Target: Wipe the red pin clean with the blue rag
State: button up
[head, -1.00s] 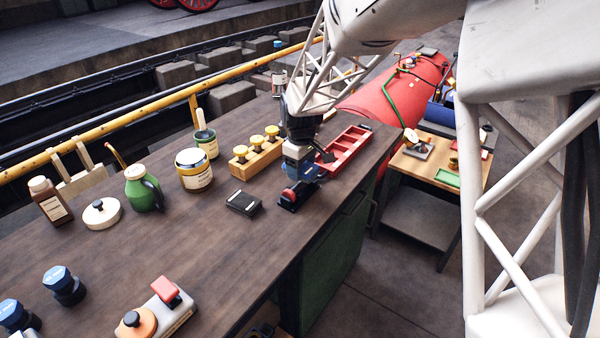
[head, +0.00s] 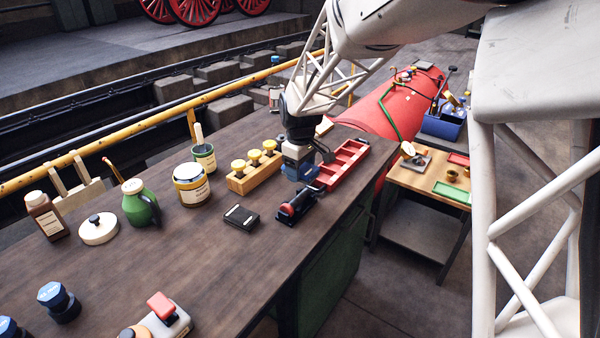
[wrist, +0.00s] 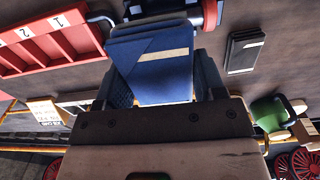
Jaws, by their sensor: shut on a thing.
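The red pin (head: 287,209) lies in a dark stand (head: 306,204) near the right edge of the workbench. Part of its red end shows at the top of the wrist view (wrist: 210,12). My gripper (head: 299,172) is shut on the blue rag (wrist: 152,68), which looks like a folded flat pad with a pale strip. In the head view, a little of the rag (head: 312,173) shows below the jaws, just behind the pin's stand. I cannot tell whether the rag touches the pin. The rag hides part of the stand in the wrist view.
A red tray (head: 345,163) with numbered compartments stands close behind the stand. A wooden block with yellow knobs (head: 254,170) is to the left, and a black box (head: 241,217) lies nearer. Several cans and bottles stand farther left.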

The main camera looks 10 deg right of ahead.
aim_at(304, 191)
jog(key=shift+f, duration=0.15)
jog(key=shift+f, duration=2.8)
jog(key=shift+f, duration=0.65)
jog(key=shift+s+a, duration=0.1)
jog(key=shift+s+a+r, duration=0.15)
jog(key=shift+s+a, duration=0.4)
jog(key=shift+w+d, duration=0.1)
jog(key=shift+w+d, duration=1.1)
